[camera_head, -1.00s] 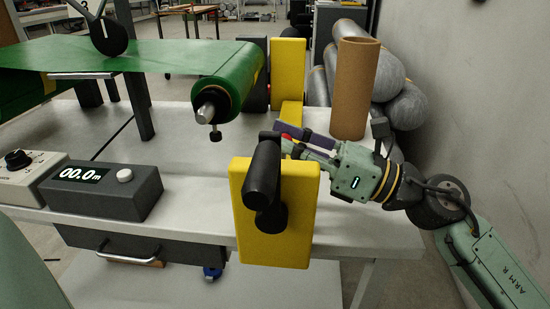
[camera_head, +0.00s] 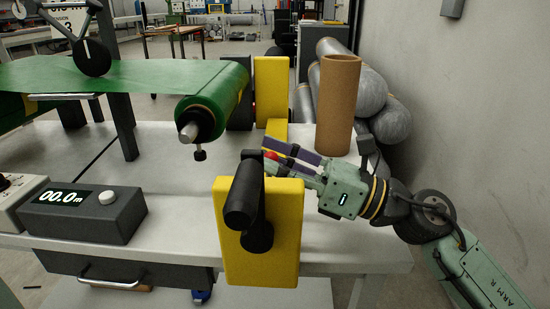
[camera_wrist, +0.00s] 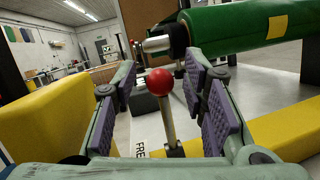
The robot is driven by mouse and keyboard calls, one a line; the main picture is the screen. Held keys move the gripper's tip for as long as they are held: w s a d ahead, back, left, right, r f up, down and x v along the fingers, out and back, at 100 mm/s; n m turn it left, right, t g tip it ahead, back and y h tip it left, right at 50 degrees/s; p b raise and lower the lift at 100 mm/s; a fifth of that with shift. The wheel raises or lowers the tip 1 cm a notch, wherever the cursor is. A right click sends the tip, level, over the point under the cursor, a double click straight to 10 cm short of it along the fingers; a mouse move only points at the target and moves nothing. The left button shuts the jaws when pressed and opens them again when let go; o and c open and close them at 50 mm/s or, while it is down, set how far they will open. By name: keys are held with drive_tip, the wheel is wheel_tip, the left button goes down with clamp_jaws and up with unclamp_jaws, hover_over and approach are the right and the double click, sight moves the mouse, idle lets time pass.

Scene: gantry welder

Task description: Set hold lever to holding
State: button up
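The hold lever shows in the wrist view as a red ball knob (camera_wrist: 160,81) on a metal rod (camera_wrist: 168,122). It stands near the lettering "FRE" (camera_wrist: 143,151), which is partly cut off. In the head view, its red knob (camera_head: 270,155) shows small behind the yellow block's top. My gripper (camera_wrist: 165,95) is open, with a purple-padded finger on each side of the knob. A gap shows between the knob and each pad. In the head view, my gripper (camera_head: 285,152) reaches in from the right.
A yellow block (camera_head: 285,215) with a black handle (camera_head: 246,195) stands at the bench front. The green roll (camera_head: 215,100) is behind to the left. A brown tube (camera_head: 338,105) stands upright behind my gripper. A display box (camera_head: 82,213) sits at left.

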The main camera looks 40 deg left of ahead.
drive_tip(key=v, duration=1.2)
drive_tip(key=shift+c, duration=0.3)
